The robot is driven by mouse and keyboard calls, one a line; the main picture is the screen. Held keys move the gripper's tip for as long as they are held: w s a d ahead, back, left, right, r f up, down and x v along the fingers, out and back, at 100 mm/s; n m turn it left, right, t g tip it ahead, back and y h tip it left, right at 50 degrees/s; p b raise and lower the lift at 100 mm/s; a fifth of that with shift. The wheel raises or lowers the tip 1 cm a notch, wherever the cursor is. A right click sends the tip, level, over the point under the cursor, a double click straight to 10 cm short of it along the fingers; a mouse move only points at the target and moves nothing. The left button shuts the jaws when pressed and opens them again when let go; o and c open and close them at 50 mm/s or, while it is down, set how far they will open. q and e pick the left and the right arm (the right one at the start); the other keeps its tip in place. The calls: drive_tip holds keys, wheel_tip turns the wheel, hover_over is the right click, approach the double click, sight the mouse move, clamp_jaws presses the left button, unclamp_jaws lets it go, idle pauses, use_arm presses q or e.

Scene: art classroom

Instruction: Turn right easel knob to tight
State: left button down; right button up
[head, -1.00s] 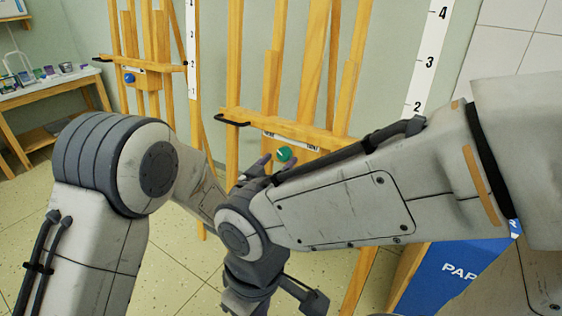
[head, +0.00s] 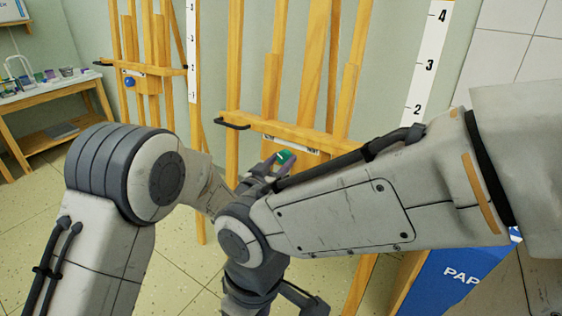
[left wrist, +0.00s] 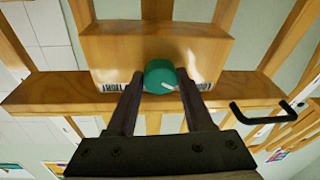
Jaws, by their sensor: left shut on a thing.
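The green round knob (head: 284,157) of the right easel (head: 270,128) sits on its wooden crosspiece, below a white label strip. In the left wrist view the knob (left wrist: 160,76) is between the two dark fingers of my left gripper (left wrist: 160,92), which is shut on it. Its white pointer mark points to the lower right there, toward a partly hidden label. The label on the other side (left wrist: 118,88) appears to read TIGHT, upside down. In the head view my left gripper (head: 270,166) is partly hidden by my arms.
A black hook-shaped handle (left wrist: 262,118) sticks out beside the knob's wooden block. A second easel with a blue knob (head: 129,82) stands further left. A blue PAPER bin (head: 445,280) stands at lower right, and a low table (head: 45,92) with paints is at far left.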

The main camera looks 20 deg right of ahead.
use_arm(q)
drive_tip(key=shift+m, duration=0.3)
drive_tip(key=m+g+h+b, duration=0.1)
drive_tip(key=m+b, duration=0.1)
drive_tip(key=m, duration=0.3)
drive_tip(key=shift+f+m, duration=0.1)
drive_tip(key=shift+m, duration=0.2)
drive_tip(key=m+b, duration=0.1)
drive_tip(key=m, duration=0.2)
drive_tip(key=m+g+h+b, duration=0.1)
drive_tip(key=m, duration=0.3)
drive_tip(key=shift+m+g, duration=0.3)
drive_tip(key=m+g+b, duration=0.1)
drive_tip(key=m, duration=0.2)
drive_tip(key=m+b, duration=0.1)
drive_tip(key=m, duration=0.3)
drive_tip(key=shift+w+g, duration=0.1)
drive_tip(key=shift+g, duration=0.3)
drive_tip(key=m+b, duration=0.1)
drive_tip(key=m, duration=0.1)
drive_tip(key=m+b, duration=0.1)
drive_tip(key=m, duration=0.2)
drive_tip(key=shift+r+m+g+y, duration=0.2)
drive_tip(key=shift+m+g+y, duration=0.1)
drive_tip(key=shift+g+y, duration=0.1)
drive_tip(key=shift+c, duration=1.4)
unclamp_jaws()
drive_tip(key=shift+d, duration=0.1)
